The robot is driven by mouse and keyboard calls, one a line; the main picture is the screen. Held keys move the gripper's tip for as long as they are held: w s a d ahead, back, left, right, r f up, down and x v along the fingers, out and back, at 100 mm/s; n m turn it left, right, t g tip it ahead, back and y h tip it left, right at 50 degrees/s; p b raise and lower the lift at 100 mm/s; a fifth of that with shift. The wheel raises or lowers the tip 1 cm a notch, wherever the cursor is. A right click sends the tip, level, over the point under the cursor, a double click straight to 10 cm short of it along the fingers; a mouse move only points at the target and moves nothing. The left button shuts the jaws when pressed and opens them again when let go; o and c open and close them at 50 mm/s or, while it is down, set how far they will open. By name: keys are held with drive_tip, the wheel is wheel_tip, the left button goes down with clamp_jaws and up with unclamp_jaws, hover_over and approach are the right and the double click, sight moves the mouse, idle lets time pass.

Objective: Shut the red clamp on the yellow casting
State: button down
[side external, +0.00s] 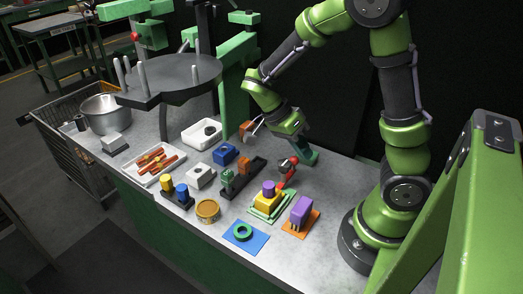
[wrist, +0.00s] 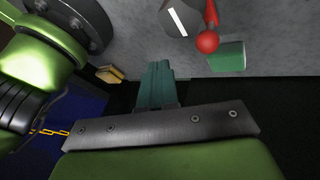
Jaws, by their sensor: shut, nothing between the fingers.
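The yellow casting (side external: 267,202), with a purple round top, sits on a green plate near the front edge of the bench. The red clamp (side external: 291,175) stands just behind and to the right of it, with a red ball-ended handle and dark metal parts. Whether its arm touches the casting is too small to tell. My gripper (side external: 311,160) is behind the clamp, apart from it, with its teal fingers together and empty. In the wrist view the shut fingers (wrist: 157,75) are at centre; the red ball handle (wrist: 208,41) is up and to their right. The casting is not visible there.
A purple block (side external: 300,211) on an orange plate stands right of the casting. A green ring (side external: 243,231) on a blue plate lies in front. A dark fixture with an orange block (side external: 243,167) is to the left. A green piece (wrist: 228,56) lies near the handle.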

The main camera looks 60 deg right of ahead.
drive_tip(key=s+a, duration=0.2)
drive_tip(key=s, duration=0.6)
drive_tip(key=shift+s+a+r, duration=0.4)
drive_tip(key=w+a+r+n+t+y, duration=0.25)
drive_tip(key=w+a+n+t, duration=0.35)
drive_tip(key=n, duration=0.6)
wheel_tip(320, 180, up, 11)
drive_tip(key=w+a+n+t+y, duration=0.2)
drive_tip(key=n+t, duration=0.3)
drive_tip(key=t, duration=0.2)
drive_tip(key=shift+w+n, duration=0.4)
